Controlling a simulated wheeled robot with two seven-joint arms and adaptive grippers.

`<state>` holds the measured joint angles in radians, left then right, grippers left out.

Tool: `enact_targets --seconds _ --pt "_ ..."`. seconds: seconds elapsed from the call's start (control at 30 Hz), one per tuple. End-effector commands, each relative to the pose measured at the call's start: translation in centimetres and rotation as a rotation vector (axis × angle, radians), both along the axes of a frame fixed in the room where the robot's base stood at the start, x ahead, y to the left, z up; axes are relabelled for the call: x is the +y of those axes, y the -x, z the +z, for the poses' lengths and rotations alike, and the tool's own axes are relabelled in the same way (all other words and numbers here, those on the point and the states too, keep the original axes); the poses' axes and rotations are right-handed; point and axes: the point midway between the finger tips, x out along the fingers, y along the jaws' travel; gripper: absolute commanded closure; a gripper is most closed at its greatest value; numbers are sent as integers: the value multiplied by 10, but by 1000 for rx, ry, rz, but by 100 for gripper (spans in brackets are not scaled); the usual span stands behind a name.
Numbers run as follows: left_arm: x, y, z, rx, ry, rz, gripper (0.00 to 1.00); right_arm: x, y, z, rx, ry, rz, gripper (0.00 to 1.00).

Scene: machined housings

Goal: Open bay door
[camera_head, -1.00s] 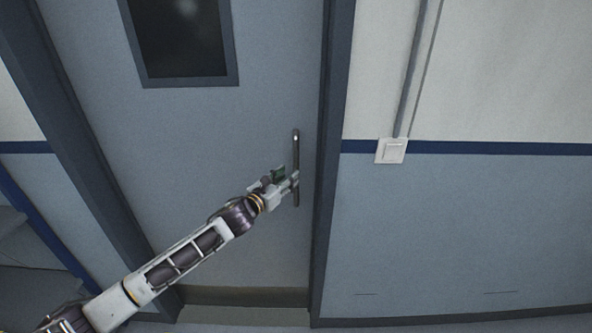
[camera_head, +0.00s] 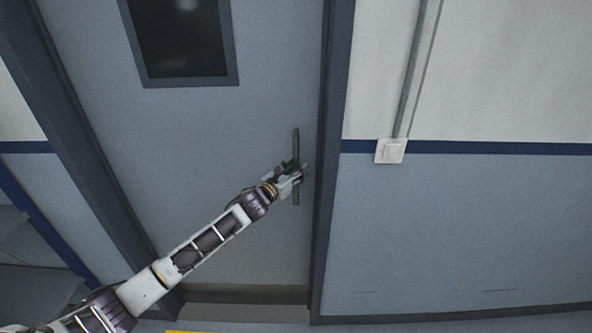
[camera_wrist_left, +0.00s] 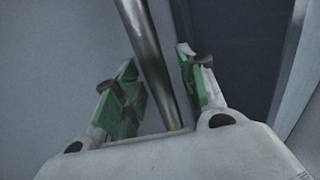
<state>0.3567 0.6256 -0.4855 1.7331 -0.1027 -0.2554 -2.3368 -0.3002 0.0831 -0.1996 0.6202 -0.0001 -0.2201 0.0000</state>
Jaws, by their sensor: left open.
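The bay door (camera_head: 200,140) is a grey-blue panel with a dark window near its top, and it looks shut in its dark frame (camera_head: 330,130). Its handle (camera_head: 296,145) is a vertical metal bar near the door's right edge. My left gripper (camera_head: 299,173) is at the lower half of the bar. In the left wrist view the bar (camera_wrist_left: 146,50) runs between my two green-padded fingers, which stand open on either side of it. The gripper hides part of the bar in the head view. My right gripper is out of view.
A white wall switch (camera_head: 391,151) with a conduit (camera_head: 418,70) above it is right of the door frame. A threshold (camera_head: 245,296) lies at the door's foot. A yellow strip shows at the bottom edge.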

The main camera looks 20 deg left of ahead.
Motion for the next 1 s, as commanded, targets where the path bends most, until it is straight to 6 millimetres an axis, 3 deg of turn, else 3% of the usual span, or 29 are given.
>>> enact_targets --seconds 0.1,0.43,1.0 --pt "0 0 0 0 0 0 59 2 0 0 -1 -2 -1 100" --pt "0 0 0 0 0 0 100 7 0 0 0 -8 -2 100" --pt "0 -8 0 -2 1 10 100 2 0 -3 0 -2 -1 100"
